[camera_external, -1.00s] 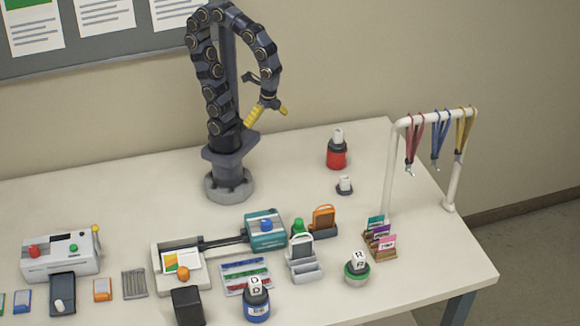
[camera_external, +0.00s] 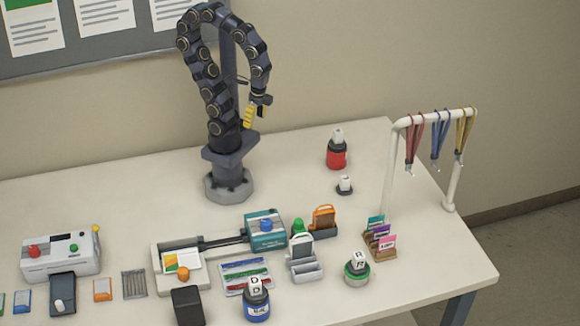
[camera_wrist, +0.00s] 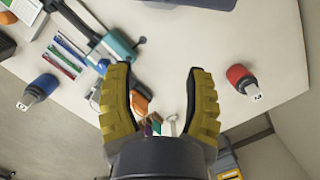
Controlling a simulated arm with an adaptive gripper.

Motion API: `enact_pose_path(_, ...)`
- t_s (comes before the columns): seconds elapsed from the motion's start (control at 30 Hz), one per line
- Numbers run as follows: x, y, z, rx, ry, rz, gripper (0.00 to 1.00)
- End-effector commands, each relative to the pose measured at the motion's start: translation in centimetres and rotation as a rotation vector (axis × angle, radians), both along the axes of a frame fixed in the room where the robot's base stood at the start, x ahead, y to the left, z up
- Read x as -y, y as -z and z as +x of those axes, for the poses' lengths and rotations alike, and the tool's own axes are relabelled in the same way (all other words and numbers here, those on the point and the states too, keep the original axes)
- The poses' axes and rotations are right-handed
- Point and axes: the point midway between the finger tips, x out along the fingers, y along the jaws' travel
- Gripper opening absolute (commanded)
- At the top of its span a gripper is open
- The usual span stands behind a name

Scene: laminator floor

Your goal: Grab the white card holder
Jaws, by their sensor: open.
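The white card holder (camera_external: 304,262) stands upright on the table in the external view, right of the tray of coloured pens and in front of the orange holder. My gripper (camera_external: 254,113) hangs high above the rear of the table, well behind and above the holder, apart from everything. In the wrist view my gripper (camera_wrist: 161,72) shows two yellow ribbed fingers spread wide with nothing between them. I cannot make out the white holder there; the left finger may hide it.
The orange holder (camera_external: 324,221) and a green-topped item (camera_external: 298,228) stand close behind the white holder. The pen tray (camera_external: 246,275), blue bottle (camera_external: 257,305), green-based stamp (camera_external: 357,270) and card rack (camera_external: 380,242) surround it. A white lanyard rack (camera_external: 393,165) stands right. The rear table is mostly clear.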

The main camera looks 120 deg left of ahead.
Motion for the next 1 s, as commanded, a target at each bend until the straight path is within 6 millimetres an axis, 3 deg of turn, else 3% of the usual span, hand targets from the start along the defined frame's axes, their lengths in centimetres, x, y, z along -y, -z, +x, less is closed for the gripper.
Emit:
enact_pose_path(0.13, -0.1, 0.1, 0.7, 0.000, -0.026, 0.015, 0.52)
enact_pose_path(0.23, -0.1, 0.5, 2.8, 0.012, -0.105, 0.062, 0.52)
enact_pose_path(0.47, 1.5, 3.3, 11.7, 0.131, -0.386, 0.238, 0.52)
enact_pose_path(0.57, 3.5, 5.2, 15.4, 0.212, -0.490, 0.292, 0.52)
enact_pose_path(0.7, 7.8, 8.7, 19.9, 0.340, -0.602, 0.320, 0.52)
enact_pose_path(0.83, 12.6, 12.3, 22.3, 0.439, -0.676, 0.298, 0.52)
enact_pose_path(1.0, 17.5, 16.2, 23.1, 0.503, -0.734, 0.245, 0.52)
